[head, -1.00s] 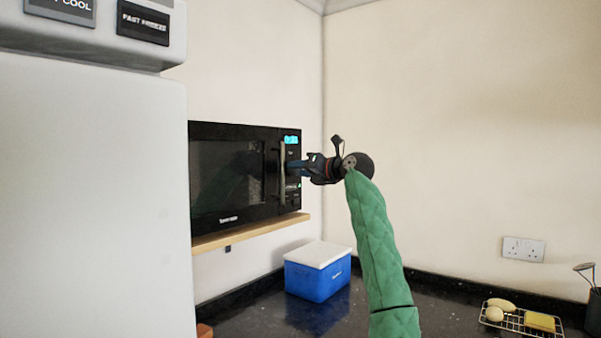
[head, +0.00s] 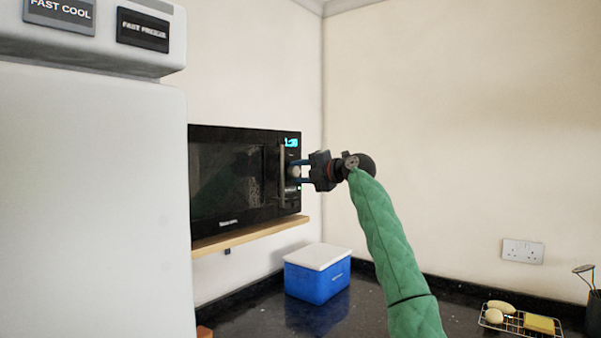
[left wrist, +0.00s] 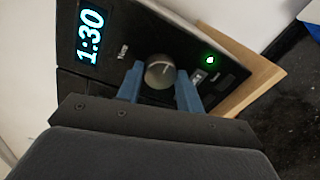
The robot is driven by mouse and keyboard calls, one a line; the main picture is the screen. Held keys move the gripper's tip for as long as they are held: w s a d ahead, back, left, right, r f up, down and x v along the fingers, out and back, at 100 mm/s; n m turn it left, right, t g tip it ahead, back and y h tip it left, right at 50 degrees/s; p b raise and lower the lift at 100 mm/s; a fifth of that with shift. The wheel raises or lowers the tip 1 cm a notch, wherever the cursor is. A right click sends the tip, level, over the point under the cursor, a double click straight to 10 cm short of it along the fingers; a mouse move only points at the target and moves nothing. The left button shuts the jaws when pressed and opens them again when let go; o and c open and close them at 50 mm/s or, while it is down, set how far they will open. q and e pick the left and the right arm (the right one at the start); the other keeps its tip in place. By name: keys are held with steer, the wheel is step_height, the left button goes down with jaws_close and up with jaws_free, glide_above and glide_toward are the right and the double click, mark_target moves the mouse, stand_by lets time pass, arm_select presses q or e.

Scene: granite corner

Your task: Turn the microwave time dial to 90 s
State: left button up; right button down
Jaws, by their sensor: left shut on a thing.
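The black microwave (head: 228,180) sits on a wooden shelf, with its control panel on its right side. Its time dial (head: 295,171) is a round grey knob, seen close in the left wrist view (left wrist: 160,72). My left gripper (head: 303,171) reaches the panel from the right. Its blue fingers (left wrist: 159,84) are on both sides of the dial, shut on it. My right gripper is not in view.
The wooden shelf (head: 250,232) juts out under the microwave. A large white fridge (head: 90,200) stands at the left. A blue cool box (head: 318,278) with a white lid is on the dark counter below. A wire rack (head: 520,323) is at the right.

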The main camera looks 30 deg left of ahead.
arm_select(q)
steer(key=shift+r+m, duration=0.1)
steer(key=shift+m, duration=0.2)
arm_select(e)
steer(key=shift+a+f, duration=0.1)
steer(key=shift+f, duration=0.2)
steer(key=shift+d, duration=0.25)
arm_select(q)
steer(key=o, duration=1)
steer(key=shift+w, duration=0.1)
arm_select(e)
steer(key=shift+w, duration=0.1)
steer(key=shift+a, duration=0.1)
